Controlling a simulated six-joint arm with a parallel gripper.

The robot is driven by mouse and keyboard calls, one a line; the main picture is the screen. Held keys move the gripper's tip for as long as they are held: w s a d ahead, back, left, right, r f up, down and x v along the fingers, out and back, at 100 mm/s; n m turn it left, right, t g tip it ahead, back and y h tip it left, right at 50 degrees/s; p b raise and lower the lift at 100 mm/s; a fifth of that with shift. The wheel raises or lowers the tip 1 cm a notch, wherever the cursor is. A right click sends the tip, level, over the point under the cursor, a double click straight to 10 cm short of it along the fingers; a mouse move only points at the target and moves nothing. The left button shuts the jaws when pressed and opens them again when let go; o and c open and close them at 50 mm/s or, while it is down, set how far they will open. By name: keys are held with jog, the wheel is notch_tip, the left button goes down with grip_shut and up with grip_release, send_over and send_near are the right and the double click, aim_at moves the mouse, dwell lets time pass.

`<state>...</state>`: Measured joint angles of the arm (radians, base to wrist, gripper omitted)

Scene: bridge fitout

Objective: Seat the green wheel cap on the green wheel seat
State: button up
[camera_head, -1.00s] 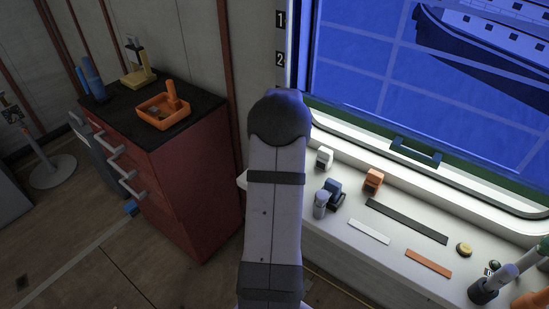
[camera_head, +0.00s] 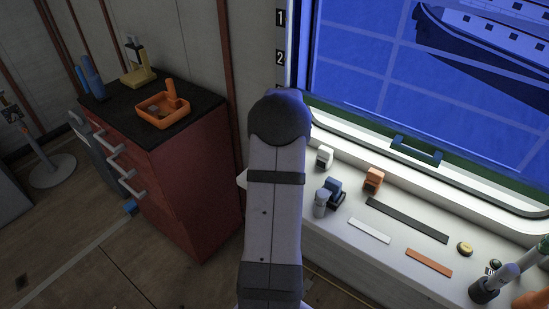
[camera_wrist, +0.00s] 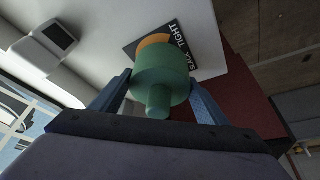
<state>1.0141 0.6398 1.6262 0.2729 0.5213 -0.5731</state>
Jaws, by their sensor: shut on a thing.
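A green wheel cap (camera_wrist: 158,75), a round body with a narrower stub, is held between the blue fingers of my gripper (camera_wrist: 160,88) in the wrist view. The fingers are shut on its sides. Beyond the cap lies a dark plate with white lettering (camera_wrist: 181,31), and part of an orange round shape (camera_wrist: 154,41) shows past the cap's edge. I cannot make out a green wheel seat in either view; the cap covers part of what lies behind it. In the head view my arm hides the gripper and cap.
A white sill (camera_head: 337,238) under the window holds a black strip (camera_head: 406,220), an orange strip (camera_head: 428,262), a white strip (camera_head: 369,230) and small blocks. A red cabinet (camera_head: 190,185) at left carries an orange tray (camera_head: 163,119). Dark cups stand at the right end.

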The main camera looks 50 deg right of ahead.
jog(key=shift+f+b, duration=0.85)
jog(key=shift+f, duration=0.25)
jog(key=shift+r, duration=0.1)
jog(key=o, duration=1.2)
jog(key=shift+b+v, duration=0.95)
jog(key=shift+v, duration=2.75)
